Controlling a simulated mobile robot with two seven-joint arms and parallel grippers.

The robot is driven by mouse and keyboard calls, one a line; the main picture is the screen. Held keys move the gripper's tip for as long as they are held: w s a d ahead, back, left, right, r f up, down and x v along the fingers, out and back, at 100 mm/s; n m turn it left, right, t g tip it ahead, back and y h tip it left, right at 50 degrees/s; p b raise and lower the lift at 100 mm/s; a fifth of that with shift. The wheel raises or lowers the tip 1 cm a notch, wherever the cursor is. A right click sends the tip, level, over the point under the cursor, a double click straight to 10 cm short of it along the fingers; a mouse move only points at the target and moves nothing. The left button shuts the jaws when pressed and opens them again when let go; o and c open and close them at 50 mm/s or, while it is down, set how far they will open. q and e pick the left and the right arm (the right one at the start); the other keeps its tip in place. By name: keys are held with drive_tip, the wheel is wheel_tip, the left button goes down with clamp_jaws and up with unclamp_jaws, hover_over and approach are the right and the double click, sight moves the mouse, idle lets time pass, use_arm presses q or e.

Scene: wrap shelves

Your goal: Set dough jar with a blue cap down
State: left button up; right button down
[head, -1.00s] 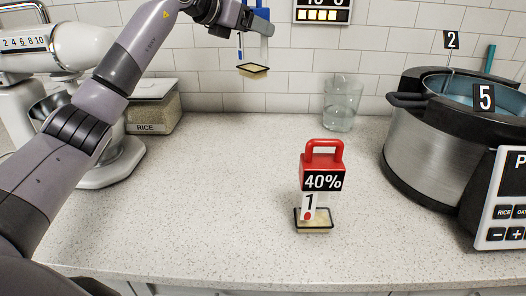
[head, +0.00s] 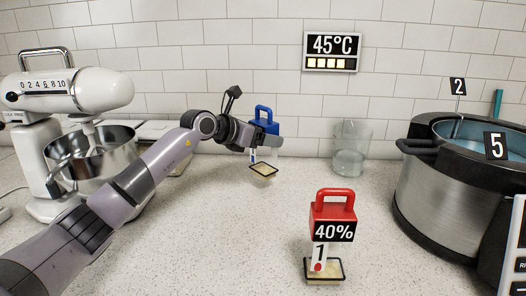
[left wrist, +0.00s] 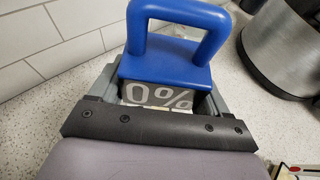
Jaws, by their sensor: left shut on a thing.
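The dough jar with a blue cap (head: 264,168) is upright near the back of the counter, left of the glass. Its blue handled cap (head: 264,114) shows above my left gripper (head: 258,141), which is shut on it. In the left wrist view, the blue cap (left wrist: 168,62) stands between my gripper's fingers, and a label ending in "0%" shows partly below it. The gripper hides the jar's middle. I cannot tell whether its base touches the counter. My right gripper is not in view.
A red-capped jar marked 40% (head: 328,240) stands at the front centre of the counter (head: 220,230). A large cooker (head: 450,190) fills the right and a white mixer (head: 75,95) the left.

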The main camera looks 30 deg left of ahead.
sight(257, 150)
use_arm(q)
wheel_tip(257, 150, down, 4)
idle(0.4)
drive_tip(key=shift+f, duration=0.2)
drive_tip(key=o, duration=1.3)
drive_tip(key=shift+r, duration=0.2)
drive_tip(key=shift+b+v, duration=0.95)
drive_tip(key=shift+v, duration=5.05)
